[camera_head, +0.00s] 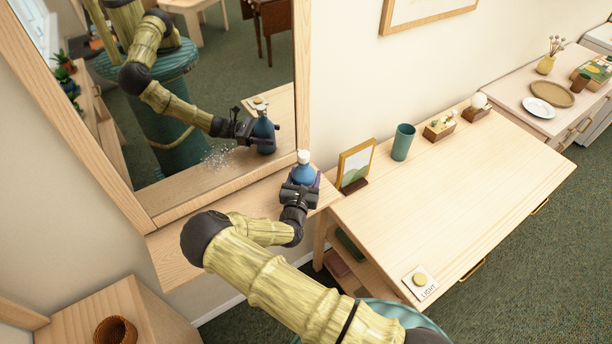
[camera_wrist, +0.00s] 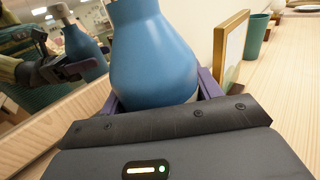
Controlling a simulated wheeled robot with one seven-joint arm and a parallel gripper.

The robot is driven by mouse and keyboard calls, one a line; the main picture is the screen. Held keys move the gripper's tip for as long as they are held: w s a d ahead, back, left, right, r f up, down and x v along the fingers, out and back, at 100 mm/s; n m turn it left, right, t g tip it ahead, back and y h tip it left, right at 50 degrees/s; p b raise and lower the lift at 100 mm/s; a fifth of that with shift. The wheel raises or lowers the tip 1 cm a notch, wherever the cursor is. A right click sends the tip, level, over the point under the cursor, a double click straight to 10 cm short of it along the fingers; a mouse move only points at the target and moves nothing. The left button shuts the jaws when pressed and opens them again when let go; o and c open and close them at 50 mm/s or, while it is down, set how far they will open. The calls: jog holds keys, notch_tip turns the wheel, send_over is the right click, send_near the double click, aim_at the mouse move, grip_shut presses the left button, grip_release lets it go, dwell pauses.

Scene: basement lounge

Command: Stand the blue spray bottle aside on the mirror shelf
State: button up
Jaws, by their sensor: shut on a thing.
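The blue spray bottle (camera_head: 303,172) has a white top and stands upright at the right end of the mirror shelf (camera_head: 180,258). My gripper (camera_head: 302,188) is shut on the bottle, its fingers on either side of the lower body. In the wrist view the blue bottle (camera_wrist: 154,50) fills the middle between the purple fingers (camera_wrist: 155,95). I cannot tell whether its base touches the shelf. The mirror (camera_head: 220,130) stands behind the shelf and reflects my arm and the bottle. White specks show on the mirror's glass.
A picture frame (camera_head: 356,163) stands just right of the bottle on the long table (camera_head: 470,180), with a green cup (camera_head: 403,142) beyond it. The shelf left of my gripper looks clear.

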jog(key=shift+d+f, duration=0.1)
jog(key=shift+d, duration=0.05)
jog(key=o, duration=1.5)
jog(key=shift+c, duration=0.2)
jog(key=s+b, duration=0.1)
jog(key=s, duration=0.2)
jog(key=s+a+b, duration=0.1)
jog(key=s, duration=0.3)
jog(key=s+a+b, duration=0.1)
jog(key=s, duration=0.2)
jog(key=shift+s+a, duration=0.15)
jog(key=shift+s, duration=0.65)
